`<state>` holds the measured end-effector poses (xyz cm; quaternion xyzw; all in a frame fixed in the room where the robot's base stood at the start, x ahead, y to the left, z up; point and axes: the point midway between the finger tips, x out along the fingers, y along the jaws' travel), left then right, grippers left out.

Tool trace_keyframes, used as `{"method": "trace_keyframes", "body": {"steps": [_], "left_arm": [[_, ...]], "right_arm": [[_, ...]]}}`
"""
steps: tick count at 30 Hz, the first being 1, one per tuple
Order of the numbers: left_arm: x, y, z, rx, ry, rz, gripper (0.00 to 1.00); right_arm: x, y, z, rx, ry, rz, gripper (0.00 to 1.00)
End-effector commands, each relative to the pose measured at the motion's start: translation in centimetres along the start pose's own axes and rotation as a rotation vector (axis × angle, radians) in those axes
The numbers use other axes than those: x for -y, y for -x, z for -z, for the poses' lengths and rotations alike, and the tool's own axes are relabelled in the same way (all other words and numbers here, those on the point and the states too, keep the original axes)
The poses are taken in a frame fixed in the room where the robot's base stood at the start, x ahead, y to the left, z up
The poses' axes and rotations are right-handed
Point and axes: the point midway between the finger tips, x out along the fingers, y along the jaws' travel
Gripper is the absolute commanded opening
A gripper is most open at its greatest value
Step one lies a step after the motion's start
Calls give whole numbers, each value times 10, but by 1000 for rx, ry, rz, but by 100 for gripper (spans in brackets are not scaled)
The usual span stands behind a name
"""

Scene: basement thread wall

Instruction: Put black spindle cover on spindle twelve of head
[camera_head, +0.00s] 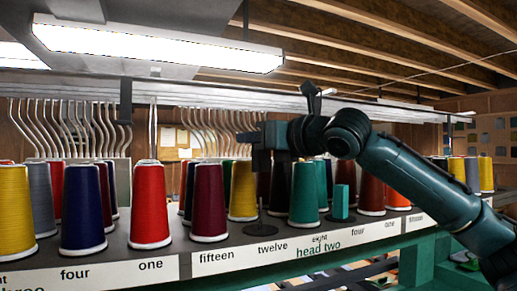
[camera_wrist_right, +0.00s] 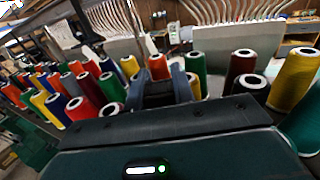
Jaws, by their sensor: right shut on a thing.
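The labels for head two (camera_head: 319,252) run along the shelf front. Spindle twelve (camera_head: 259,212) appears as a thin bare rod on a dark round base, just above the "twelve" label (camera_head: 272,247). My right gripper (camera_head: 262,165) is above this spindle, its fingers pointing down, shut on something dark. The held thing blends with the dark fingers, so I cannot make out its shape or whether it touches the rod. In the wrist view the gripper's fingers (camera_wrist_right: 166,88) stand among the cones, and the held thing is not clear there either. My left gripper is not in view.
A maroon cone (camera_head: 209,202) stands left of the spindle, a yellow cone (camera_head: 243,190) behind it, and a dark cone (camera_head: 281,188) and green cone (camera_head: 304,193) close on the right. A teal block (camera_head: 340,202) stands further right. A metal rail (camera_head: 190,95) runs above.

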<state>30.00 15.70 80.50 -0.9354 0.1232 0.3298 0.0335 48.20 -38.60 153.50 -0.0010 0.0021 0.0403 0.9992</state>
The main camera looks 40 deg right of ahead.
Motion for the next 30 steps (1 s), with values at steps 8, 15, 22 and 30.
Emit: {"method": "trace_keyframes", "body": {"steps": [8,15,22,30], "left_arm": [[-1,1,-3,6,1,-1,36],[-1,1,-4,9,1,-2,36],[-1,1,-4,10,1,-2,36],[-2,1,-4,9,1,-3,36]], "right_arm": [[-2,0,5,-1,0,-6,4],[-2,0,28,-3,-2,-5,4],[-2,0,51,-2,-1,-5,4],[-2,0,78,-2,-1,-5,4]]}}
